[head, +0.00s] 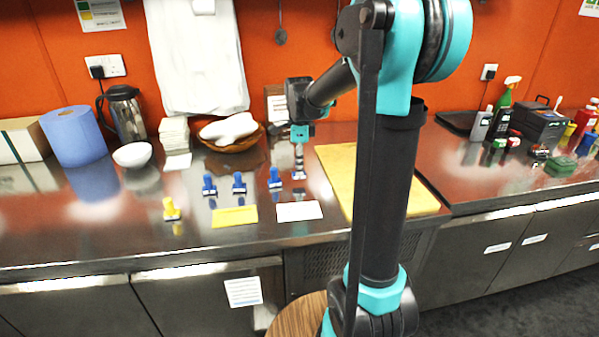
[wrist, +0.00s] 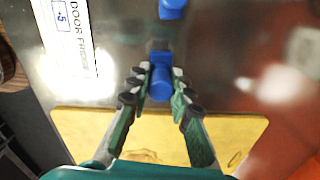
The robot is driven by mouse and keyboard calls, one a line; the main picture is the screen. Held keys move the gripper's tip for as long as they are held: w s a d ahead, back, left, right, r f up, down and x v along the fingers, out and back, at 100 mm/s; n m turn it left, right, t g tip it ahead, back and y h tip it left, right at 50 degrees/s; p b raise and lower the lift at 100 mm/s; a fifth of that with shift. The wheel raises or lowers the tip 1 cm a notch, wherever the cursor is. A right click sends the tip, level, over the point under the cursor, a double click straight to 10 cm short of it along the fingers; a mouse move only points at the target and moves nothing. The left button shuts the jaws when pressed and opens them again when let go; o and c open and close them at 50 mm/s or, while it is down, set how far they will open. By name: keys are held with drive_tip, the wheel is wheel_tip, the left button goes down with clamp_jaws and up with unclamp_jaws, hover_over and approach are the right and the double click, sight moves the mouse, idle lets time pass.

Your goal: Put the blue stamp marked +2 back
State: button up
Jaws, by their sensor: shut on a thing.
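My gripper (head: 299,158) is over the steel counter, just left of the yellow board, with its fingers pointing down. In the wrist view my gripper (wrist: 159,92) is shut on a blue stamp (wrist: 160,82), gripped by its handle between the two fingertips. In the head view the held stamp is mostly covered by the fingers, and I cannot tell whether its base touches the counter. Three other blue stamps (head: 209,185), (head: 240,183) and (head: 275,178) stand in a row to the left. The nearest also shows in the wrist view (wrist: 172,9). No +2 mark is legible.
A yellow stamp (head: 170,209) stands farther left. A yellow card (head: 234,216) and a white card (head: 299,211) lie in front of the row. The yellow board (head: 365,170) is close on the right. A basket (head: 232,145) stands behind.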

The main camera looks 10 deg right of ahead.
drive_tip(key=shift+f, duration=1.15)
drive_tip(key=o, duration=0.9)
drive_tip(key=shift+f, duration=0.1)
wheel_tip(320, 180, up, 12)
drive_tip(key=shift+r, duration=0.15)
